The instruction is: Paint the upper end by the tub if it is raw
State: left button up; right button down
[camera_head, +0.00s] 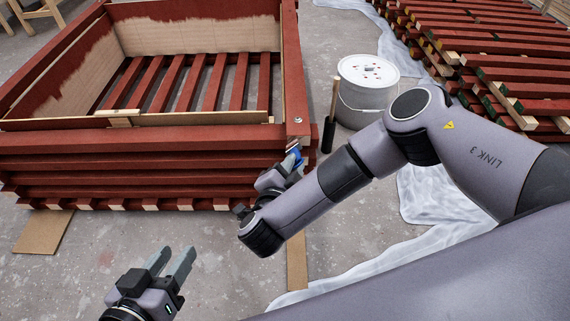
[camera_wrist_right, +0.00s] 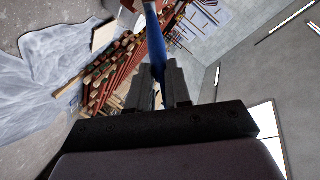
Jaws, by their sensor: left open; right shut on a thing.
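My right gripper (camera_head: 288,167) is shut on a blue-handled tool (camera_head: 296,156) close in front of the near right corner of a stack of red battens (camera_head: 150,140). The blue handle (camera_wrist_right: 155,45) also stands between the fingers (camera_wrist_right: 165,85) in the right wrist view; its working tip is not clear. The upper batten (camera_head: 293,60) on the stack's right side ends near the white tub (camera_head: 368,85); the part of this end that shows looks red, with a small round metal spot. Its lower part is partly hidden by my gripper. My left gripper (camera_head: 172,265) is open and empty above the floor.
A dark tool with a wooden handle (camera_head: 333,100) stands by the tub. Pale sheeting (camera_head: 425,195) lies on the floor at right, near another batten pile (camera_head: 490,50). A cardboard piece (camera_head: 42,232) lies at left.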

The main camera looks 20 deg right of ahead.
jog(key=shift+s+d+p, duration=0.75)
jog(key=shift+d+p, duration=0.2)
jog(key=shift+d, duration=1.7)
jog(key=w+a+b, duration=0.2)
jog(key=a+b, duration=0.1)
jog(key=a, duration=0.4)
jog(key=shift+b, duration=0.3)
jog(key=s+a+p, duration=0.1)
jog(key=s, duration=0.4)
jog(key=shift+s+a+p, duration=0.35)
jog(key=shift+s+p, duration=0.05)
